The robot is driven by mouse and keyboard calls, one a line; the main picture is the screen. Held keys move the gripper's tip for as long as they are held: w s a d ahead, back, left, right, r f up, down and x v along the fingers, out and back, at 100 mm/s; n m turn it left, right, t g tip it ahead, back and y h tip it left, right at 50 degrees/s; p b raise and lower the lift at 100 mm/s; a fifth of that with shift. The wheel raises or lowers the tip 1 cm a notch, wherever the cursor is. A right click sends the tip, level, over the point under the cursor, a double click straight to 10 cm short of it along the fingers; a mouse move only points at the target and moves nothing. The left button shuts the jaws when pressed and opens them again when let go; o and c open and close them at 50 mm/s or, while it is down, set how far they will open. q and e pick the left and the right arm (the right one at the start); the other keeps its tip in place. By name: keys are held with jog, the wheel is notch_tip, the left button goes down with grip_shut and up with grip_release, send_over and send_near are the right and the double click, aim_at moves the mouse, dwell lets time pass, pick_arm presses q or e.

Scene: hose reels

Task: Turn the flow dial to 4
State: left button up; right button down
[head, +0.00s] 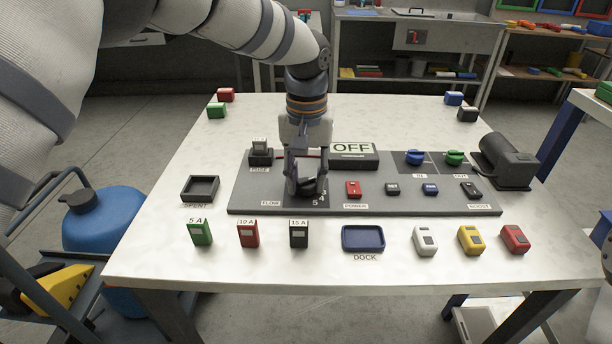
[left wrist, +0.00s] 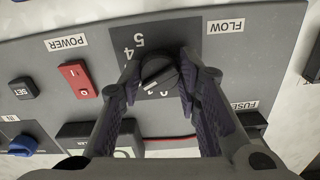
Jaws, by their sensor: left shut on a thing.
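The flow dial (left wrist: 157,74) is a round black knob on a dark square of the grey panel (head: 400,203). In the left wrist view it sits between my left gripper's fingers, with the printed 5 and 4 showing beside it; which number its pointer faces I cannot tell. My left gripper (head: 306,188) points down over the dial and is shut on it; the fingers also show in the left wrist view (left wrist: 160,85). In the head view the gripper hides most of the dial, and small digits show at its lower right. My right gripper is not in view.
The panel also carries a fuse holder (head: 261,156), an OFF display (head: 353,157), a red power switch (head: 353,188), blue (head: 415,157) and green (head: 454,157) knobs. Fuses, a blue dock tray (head: 363,238) and coloured blocks stand in front. A black motor-like unit (head: 507,160) is at right.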

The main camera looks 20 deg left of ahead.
aim_at(306, 180)
pick_arm(q)
jog(key=m, duration=0.5)
jog(key=shift+m, duration=0.3)
jog(key=m, duration=0.5)
jog(key=shift+f+m, duration=0.1)
jog(key=shift+m, duration=0.3)
jog(key=o, duration=1.1)
jog(key=shift+o, duration=0.2)
notch_tip(306, 180, up, 12)
